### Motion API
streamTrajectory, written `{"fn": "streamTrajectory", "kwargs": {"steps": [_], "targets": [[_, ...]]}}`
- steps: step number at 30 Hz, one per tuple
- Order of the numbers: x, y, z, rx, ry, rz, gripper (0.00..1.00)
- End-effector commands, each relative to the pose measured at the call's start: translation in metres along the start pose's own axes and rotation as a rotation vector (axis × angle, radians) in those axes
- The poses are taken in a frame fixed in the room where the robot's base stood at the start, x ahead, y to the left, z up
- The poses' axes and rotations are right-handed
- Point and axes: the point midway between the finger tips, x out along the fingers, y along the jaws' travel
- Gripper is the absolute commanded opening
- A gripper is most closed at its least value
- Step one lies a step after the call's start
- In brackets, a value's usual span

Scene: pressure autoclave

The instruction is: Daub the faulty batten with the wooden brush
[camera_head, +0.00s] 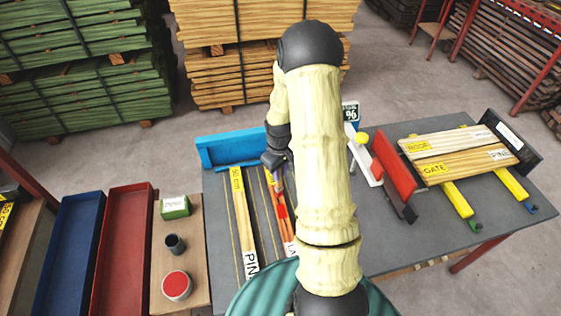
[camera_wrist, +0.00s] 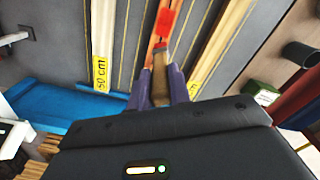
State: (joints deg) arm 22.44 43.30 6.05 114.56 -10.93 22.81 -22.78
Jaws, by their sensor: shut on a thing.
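My gripper (camera_wrist: 162,88) is shut on the wooden brush (camera_wrist: 160,62), and its fingers clasp the wooden handle. In the head view my gripper (camera_head: 275,165) is over the left part of the table, partly behind my arm. The brush lies over a middle batten (camera_head: 290,247) lettered "LA". A pale "PIN" batten (camera_head: 243,225) lies left of it. Another batten (camera_wrist: 102,30) with a "50 cm" label shows in the wrist view. I cannot tell which is faulty.
A red-topped pot (camera_head: 176,285), dark cup (camera_head: 175,244) and green box (camera_head: 175,207) stand on a side bench. Red (camera_head: 122,245) and blue (camera_head: 70,250) trays are left of it. A blue block (camera_head: 230,148) edges the table; labelled boards (camera_head: 465,165) lie right.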

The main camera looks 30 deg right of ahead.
Motion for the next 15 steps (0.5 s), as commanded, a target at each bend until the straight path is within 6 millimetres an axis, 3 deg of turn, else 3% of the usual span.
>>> {"fn": "streamTrajectory", "kwargs": {"steps": [6, 15], "targets": [[-0.023, -0.001, -0.001, -0.002, 0.001, 0.000, 0.00], [-0.027, -0.001, -0.001, -0.003, 0.000, 0.000, 0.00]]}}
